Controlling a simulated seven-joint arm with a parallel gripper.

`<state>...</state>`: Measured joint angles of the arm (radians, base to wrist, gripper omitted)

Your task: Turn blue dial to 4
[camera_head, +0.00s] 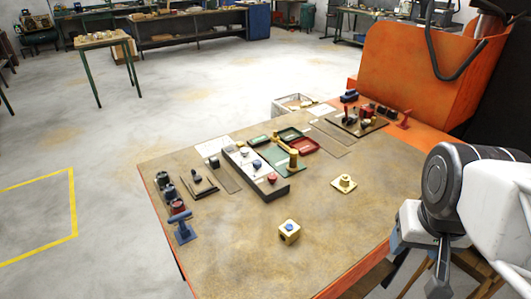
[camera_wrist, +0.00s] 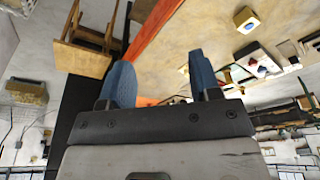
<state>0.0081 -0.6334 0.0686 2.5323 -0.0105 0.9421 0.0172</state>
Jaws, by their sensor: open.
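A small yellow block with a blue dial on top (camera_head: 289,227) sits near the front middle of the table in the head view. It also shows in the wrist view as the yellow block (camera_wrist: 247,20). A second blue knob (camera_head: 257,164) stands in a row with white and red knobs on a long dark box (camera_head: 270,194). I cannot tell which of these is the task's dial, and no numbers are legible. My gripper (camera_wrist: 162,82) is open and empty, its blue fingers wide apart. It is off the table's right side, away from both.
A brass post with a lever (camera_head: 292,158), a brass knob on a plate (camera_head: 344,183), and a blue T-handle (camera_head: 181,226) stand on the brown table (camera_head: 235,265). Green and red trays (camera_head: 303,146) lie at the back. The table's front right is bare.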

